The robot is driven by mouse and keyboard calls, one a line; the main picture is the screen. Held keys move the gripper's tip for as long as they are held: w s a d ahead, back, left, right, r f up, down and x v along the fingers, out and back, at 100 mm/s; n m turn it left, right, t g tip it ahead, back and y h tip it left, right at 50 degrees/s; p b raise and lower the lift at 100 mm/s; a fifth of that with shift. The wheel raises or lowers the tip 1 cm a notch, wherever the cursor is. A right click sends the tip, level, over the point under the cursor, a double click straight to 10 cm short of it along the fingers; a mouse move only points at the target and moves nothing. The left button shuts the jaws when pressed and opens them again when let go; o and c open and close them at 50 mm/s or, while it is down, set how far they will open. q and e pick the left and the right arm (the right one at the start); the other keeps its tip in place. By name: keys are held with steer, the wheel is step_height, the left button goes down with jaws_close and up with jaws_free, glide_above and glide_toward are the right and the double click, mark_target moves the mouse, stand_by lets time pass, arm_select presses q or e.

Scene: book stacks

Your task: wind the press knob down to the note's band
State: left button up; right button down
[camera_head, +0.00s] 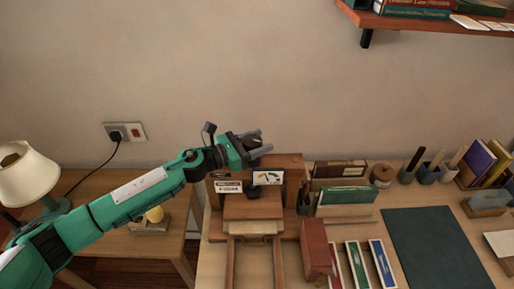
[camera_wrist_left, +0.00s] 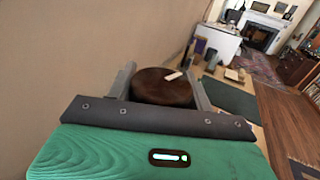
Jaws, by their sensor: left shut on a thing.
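The wooden press (camera_head: 252,208) stands on the desk, with a small gauge card (camera_head: 267,178) showing a coloured dial on its front. A pale note (camera_head: 228,186) with dark lettering is fixed beside the gauge; its text is too small to read surely. The press knob (camera_wrist_left: 163,87) is a dark brown round disc with a pale mark near its right edge. My left gripper (camera_head: 262,146) is above the press, its two grey fingers on either side of the knob and shut on it. In the head view the gripper hides most of the knob. My right gripper is out of view.
A lamp (camera_head: 27,178) and a wall socket (camera_head: 125,132) are at the left. Books (camera_head: 346,196) and pen pots (camera_head: 427,172) stand right of the press. A red-brown block (camera_head: 316,246) is close in front. A dark mat (camera_head: 433,246) lies bare at the right.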

arm_select(q)
steer(key=shift+w+r+m+g+h+b, duration=0.1)
steer(key=shift+r+m+g+h+b, duration=0.25)
steer(key=shift+m+g+b, duration=0.45)
steer(key=shift+r, duration=0.2)
steer(key=o, duration=0.9)
steer(key=shift+o, duration=0.3)
steer(key=shift+f, duration=0.2)
